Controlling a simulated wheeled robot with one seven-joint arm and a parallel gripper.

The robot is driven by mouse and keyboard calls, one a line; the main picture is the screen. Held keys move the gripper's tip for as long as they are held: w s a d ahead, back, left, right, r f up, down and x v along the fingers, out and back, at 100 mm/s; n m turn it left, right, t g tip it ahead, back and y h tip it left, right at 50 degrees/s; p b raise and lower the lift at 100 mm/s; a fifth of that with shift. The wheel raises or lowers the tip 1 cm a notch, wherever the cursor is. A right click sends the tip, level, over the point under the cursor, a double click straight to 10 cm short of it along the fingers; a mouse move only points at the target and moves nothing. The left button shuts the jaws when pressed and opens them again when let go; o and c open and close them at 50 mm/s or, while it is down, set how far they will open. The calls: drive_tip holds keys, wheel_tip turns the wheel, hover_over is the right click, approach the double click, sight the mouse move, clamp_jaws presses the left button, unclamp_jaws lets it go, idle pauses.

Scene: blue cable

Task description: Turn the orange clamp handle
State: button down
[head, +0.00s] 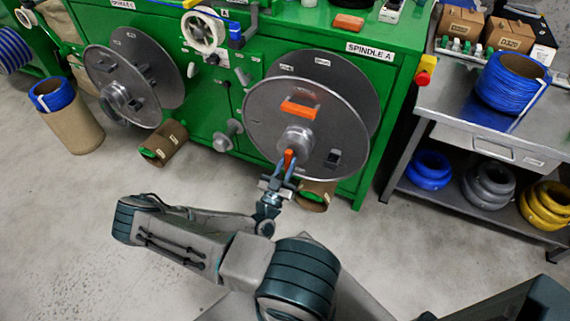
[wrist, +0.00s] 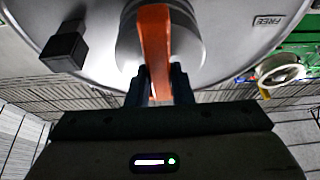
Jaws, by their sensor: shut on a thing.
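The orange clamp handle (head: 289,157) sticks out at the hub of the right grey spool disc (head: 262,122), under the SPINDLE A label. In the wrist view the handle (wrist: 154,50) stands upright in front of the round hub (wrist: 187,45). My gripper (head: 284,170) is at the handle, with its fingers on either side of it. In the wrist view my gripper (wrist: 160,85) is shut on the lower part of the handle. The fingertips are partly hidden behind the handle and the wrist body.
An orange block (head: 299,109) sits on the same disc above the hub. A second grey spool (head: 128,80) is to the left on the green machine (head: 205,95). A metal table (head: 450,105) with cable coils stands right. Grey floor is open at left.

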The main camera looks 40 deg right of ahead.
drive_tip(key=shift+f, duration=0.15)
drive_tip(key=c, duration=1.3)
unclamp_jaws()
drive_tip(key=shift+a, duration=0.1)
drive_tip(key=b+v, duration=0.1)
drive_tip(key=v, duration=1.2)
drive_tip(key=shift+s+a+f, duration=0.15)
drive_tip(key=shift+a, duration=0.05)
